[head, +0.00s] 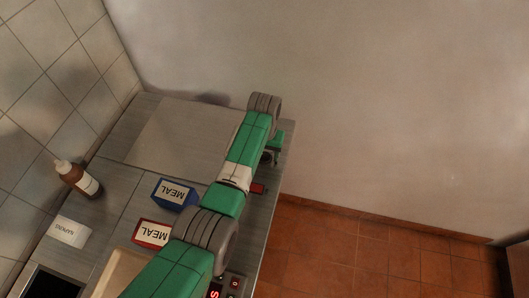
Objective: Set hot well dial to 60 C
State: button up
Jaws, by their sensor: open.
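My gripper (271,157) hangs from the wrist at the far right end of my green and grey arm, over the right edge of the steel counter. It is partly hidden by the arm and small in view, with its jaws open; nothing shows between them. A small red thing (258,188), perhaps a display, shows at the counter's right edge just below my gripper. A dark control panel with red digits (215,294) shows at the bottom, partly behind my arm. I cannot make out the hot well dial or its setting.
On the steel counter (175,130) are a blue MEAL box (175,194), a red MEAL box (152,233), a brown bottle (78,179) and a white napkin box (69,232). A tan tray (118,272) lies at the bottom. The tiled floor (370,250) to the right is clear.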

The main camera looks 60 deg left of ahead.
jog(key=shift+c, duration=0.4)
jog(key=c, duration=0.9)
jog(key=shift+m, duration=0.4)
jog(key=m+p, duration=0.1)
jog(key=m, duration=0.4)
jog(key=m+p, duration=0.1)
jog(key=m, duration=0.5)
jog(key=o, duration=1)
